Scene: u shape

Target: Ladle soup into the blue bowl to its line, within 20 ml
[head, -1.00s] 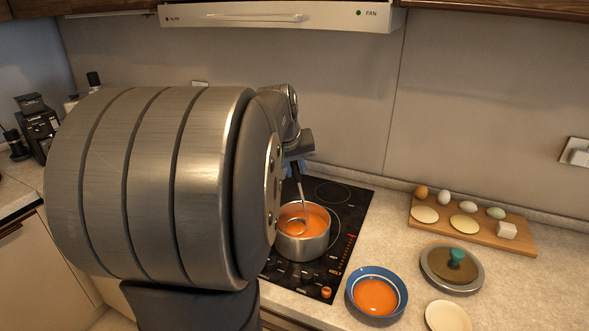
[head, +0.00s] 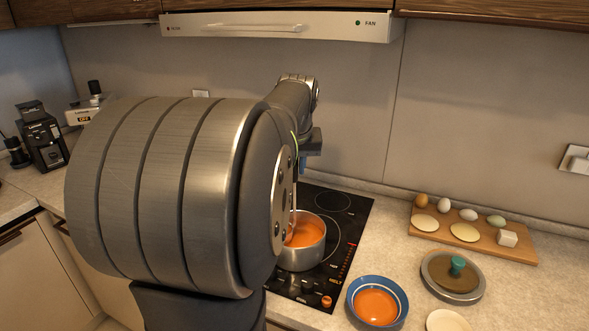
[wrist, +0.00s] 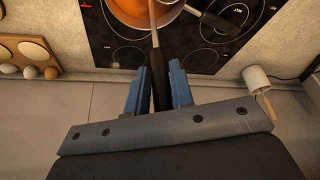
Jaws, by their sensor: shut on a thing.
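My gripper (wrist: 159,82) is shut on the black handle of the ladle (wrist: 161,92), its blue fingers on either side. In the head view the ladle's shaft (head: 294,196) runs down to the left side of the steel pot (head: 308,257), partly hidden by my arm. The pot stands on the hob and holds orange soup (head: 309,229). The ladle's cup is at the pot's left side and mostly hidden; its fill cannot be told. The blue bowl (head: 354,306) stands on the counter right of the hob, with orange soup (head: 376,306) inside below a pale band.
The black hob (head: 335,200) lies under the pot. A round lid with a teal knob (head: 457,266) lies right of the bowl. A wooden board (head: 520,252) holds eggs and pale rounds behind it. A pale disc (head: 448,321) is at the front edge.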

